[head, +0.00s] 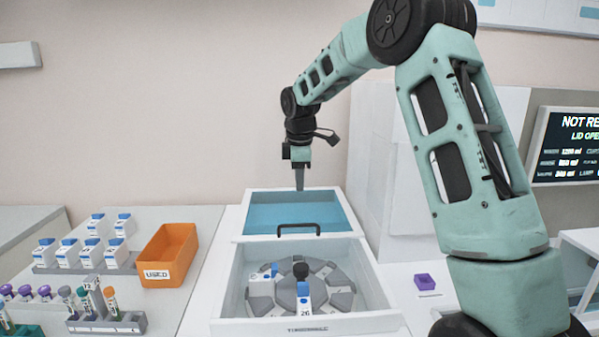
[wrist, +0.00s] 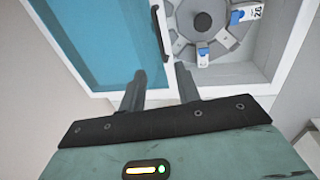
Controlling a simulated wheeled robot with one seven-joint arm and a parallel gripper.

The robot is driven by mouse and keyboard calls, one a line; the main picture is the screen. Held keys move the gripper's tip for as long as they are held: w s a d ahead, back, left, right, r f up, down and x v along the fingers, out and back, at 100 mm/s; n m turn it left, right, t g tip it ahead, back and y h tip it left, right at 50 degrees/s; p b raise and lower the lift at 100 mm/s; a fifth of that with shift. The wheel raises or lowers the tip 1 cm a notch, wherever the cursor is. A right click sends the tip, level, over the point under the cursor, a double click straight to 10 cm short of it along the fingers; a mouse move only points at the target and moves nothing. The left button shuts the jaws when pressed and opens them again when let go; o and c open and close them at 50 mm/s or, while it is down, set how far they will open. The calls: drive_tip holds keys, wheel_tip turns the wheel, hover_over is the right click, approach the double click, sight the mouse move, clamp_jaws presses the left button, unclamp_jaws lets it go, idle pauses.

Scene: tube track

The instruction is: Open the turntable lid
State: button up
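The turntable lid (head: 292,209) is a blue see-through panel over the back half of a white box (head: 238,300). Its dark handle (head: 299,229) is at the lid's front edge, and the front half of the box is uncovered. The grey turntable (head: 318,270) shows there with blue-and-white bottles. My gripper (head: 299,188) points down over the rear of the lid. In the wrist view, my gripper's (wrist: 159,82) two fingers are apart with nothing between them, near the handle (wrist: 159,38) and the lid (wrist: 95,35). Contact with the lid cannot be told.
An orange bin (head: 170,252) and racks of bottles (head: 85,258) and tubes (head: 108,318) stand to the left. A small purple block (head: 425,281) lies to the right. A screen (head: 568,145) at right reads partly "NOT RE" and "LID OPE".

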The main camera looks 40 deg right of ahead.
drive_tip(key=shift+s+a+r, duration=0.1)
drive_tip(key=shift+s+r, duration=0.05)
drive_tip(key=shift+r, duration=0.6)
drive_tip(key=shift+s+a+r, duration=0.1)
drive_tip(key=shift+r, duration=0.65)
